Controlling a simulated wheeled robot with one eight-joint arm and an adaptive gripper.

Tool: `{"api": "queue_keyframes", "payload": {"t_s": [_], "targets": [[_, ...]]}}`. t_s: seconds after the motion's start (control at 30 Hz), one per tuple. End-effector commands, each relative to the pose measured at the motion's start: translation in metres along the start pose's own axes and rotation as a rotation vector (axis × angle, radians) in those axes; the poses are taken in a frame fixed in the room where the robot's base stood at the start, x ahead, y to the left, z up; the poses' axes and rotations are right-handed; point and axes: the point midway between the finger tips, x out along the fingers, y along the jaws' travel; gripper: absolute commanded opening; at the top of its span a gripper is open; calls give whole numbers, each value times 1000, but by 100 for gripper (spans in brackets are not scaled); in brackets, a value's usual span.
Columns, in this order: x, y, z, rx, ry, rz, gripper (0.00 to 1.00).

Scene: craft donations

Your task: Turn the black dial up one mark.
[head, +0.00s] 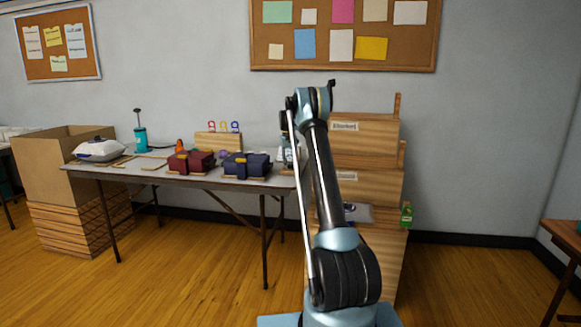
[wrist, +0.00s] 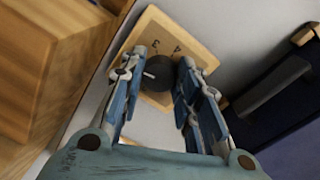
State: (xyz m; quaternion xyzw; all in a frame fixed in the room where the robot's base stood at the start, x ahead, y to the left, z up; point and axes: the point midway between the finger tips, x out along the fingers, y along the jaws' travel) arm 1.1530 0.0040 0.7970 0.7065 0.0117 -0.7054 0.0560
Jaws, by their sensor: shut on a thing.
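In the wrist view the black dial (wrist: 159,73) sits on a square tan wooden plate (wrist: 192,43). A white line shows on the dial's left side. The numerals 3 and 4 are printed on the plate beyond the dial; other marks are hidden by my fingers, and I cannot tell which mark the line meets. My gripper (wrist: 162,64) is shut on the dial, one finger on either side. In the head view my gripper (head: 288,142) is at the right end of the grey table, and the dial is hidden behind my arm.
Wooden drawer boxes (head: 366,185) stand right beside the gripper. The grey table (head: 215,181) holds a dark red bag (head: 192,162) and a navy bag (head: 247,165). A large open box (head: 62,165) stands at the left. The floor in front is clear.

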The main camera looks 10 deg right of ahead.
Motion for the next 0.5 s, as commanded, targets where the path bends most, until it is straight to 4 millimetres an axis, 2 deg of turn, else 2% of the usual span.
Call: {"api": "queue_keyframes", "payload": {"t_s": [0.2,0.5], "targets": [[0,0,-2,123,-3,0,6],[0,0,-2,204,-8,-1,6]]}}
